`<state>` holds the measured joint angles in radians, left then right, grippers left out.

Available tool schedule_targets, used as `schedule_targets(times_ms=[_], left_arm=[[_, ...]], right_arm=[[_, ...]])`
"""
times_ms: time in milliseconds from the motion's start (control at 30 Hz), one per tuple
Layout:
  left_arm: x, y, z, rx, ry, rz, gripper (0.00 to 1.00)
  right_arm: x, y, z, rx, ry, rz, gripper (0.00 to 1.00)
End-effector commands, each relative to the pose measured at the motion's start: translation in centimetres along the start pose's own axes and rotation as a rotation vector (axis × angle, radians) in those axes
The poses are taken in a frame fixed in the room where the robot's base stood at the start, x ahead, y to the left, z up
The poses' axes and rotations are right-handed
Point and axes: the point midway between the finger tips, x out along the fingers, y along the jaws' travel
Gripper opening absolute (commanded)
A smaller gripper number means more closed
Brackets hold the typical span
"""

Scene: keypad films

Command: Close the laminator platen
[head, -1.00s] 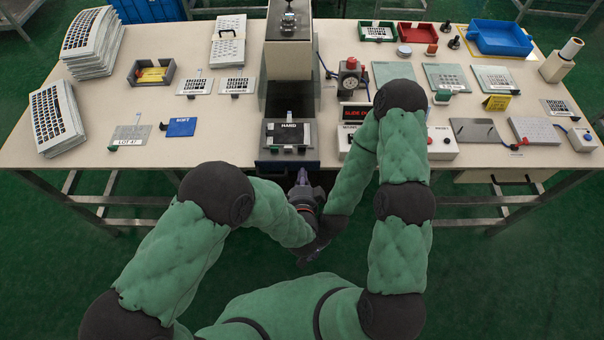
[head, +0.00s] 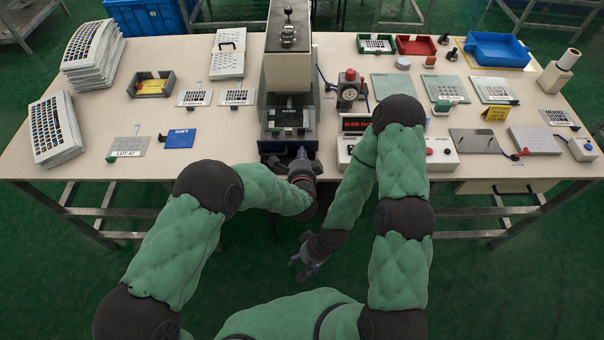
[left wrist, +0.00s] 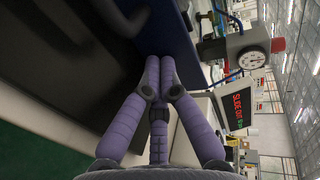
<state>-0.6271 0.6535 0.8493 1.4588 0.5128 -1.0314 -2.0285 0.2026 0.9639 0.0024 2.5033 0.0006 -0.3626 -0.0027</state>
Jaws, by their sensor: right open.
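The laminator (head: 287,70) stands at the table's middle, a tall grey body with a dark slide (head: 286,132) at its front. A dark plate with a white-edged piece lies on the slide, and the body partly hides it. My left gripper (head: 301,153) is at the slide's front. In the left wrist view its purple fingertips (left wrist: 160,62) are together against or close to a dark blue face (left wrist: 172,42); contact is unclear, and nothing shows between them. My right gripper (head: 308,268) is open and empty, low in front of the table.
A red display (left wrist: 240,107) appears to read "SLIDE OUT". It stands right of the laminator, above a white control box (head: 440,155). A gauge with a red knob (head: 350,88) is close by. Trays, plates and card stacks (head: 92,47) cover the table's sides.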

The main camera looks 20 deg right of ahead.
Motion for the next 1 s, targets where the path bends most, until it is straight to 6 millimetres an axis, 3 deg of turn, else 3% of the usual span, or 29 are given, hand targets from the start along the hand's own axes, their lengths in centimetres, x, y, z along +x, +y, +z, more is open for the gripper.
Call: schedule_targets(times_ms=[200,500,700,1000], left_arm=[[5.5,-1.6,0.1,-0.001,-0.002,-0.001,0.00],[10.4,-3.2,0.0,-0.001,-0.001,0.000,0.00],[11.8,-3.6,0.0,0.000,0.000,0.001,0.00],[11.7,-3.6,0.1,0.000,0.000,0.001,0.00]], right_arm=[[0.5,0.2,0.0,0.000,0.000,0.000,0.63],[0.6,0.2,0.0,0.000,0.000,0.000,0.63],[0.7,0.2,0.0,0.000,0.000,0.000,0.63],[0.6,0.2,0.0,0.000,0.000,0.000,0.63]])
